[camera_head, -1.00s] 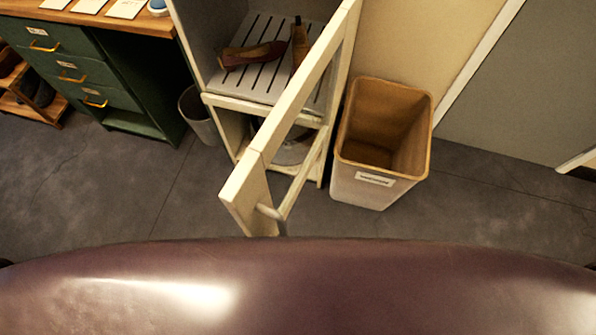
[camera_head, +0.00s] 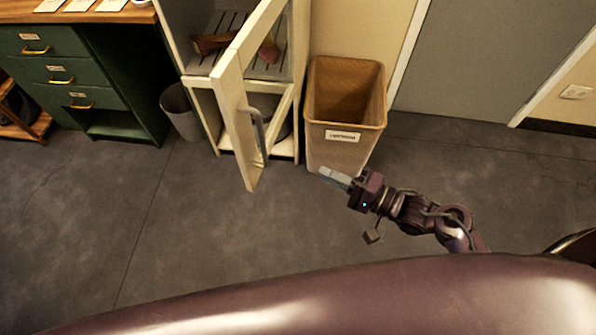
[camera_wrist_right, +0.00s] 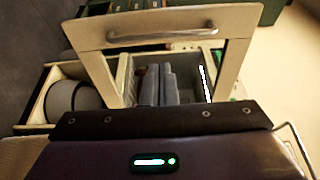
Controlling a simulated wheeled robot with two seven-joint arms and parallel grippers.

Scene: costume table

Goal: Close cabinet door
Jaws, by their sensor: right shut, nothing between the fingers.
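The cream cabinet (camera_head: 204,95) stands at the upper middle of the head view, with shoes on its slatted shelf. Its framed door (camera_head: 237,115) is open and sticks out toward me, with a grey bar handle (camera_head: 259,130) on its right side. My right gripper (camera_head: 324,174) is shut and empty, right of the door and apart from it, in front of the bin. In the right wrist view the door (camera_wrist_right: 238,18) and its handle (camera_wrist_right: 162,31) lie beyond the shut fingers (camera_wrist_right: 160,85). My left gripper is not in view.
A tan bin (camera_head: 345,115) stands right of the cabinet, close to my right gripper. A small grey bin (camera_head: 180,112) and a green drawer desk (camera_head: 120,90) stand to the left. The grey floor in front is clear.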

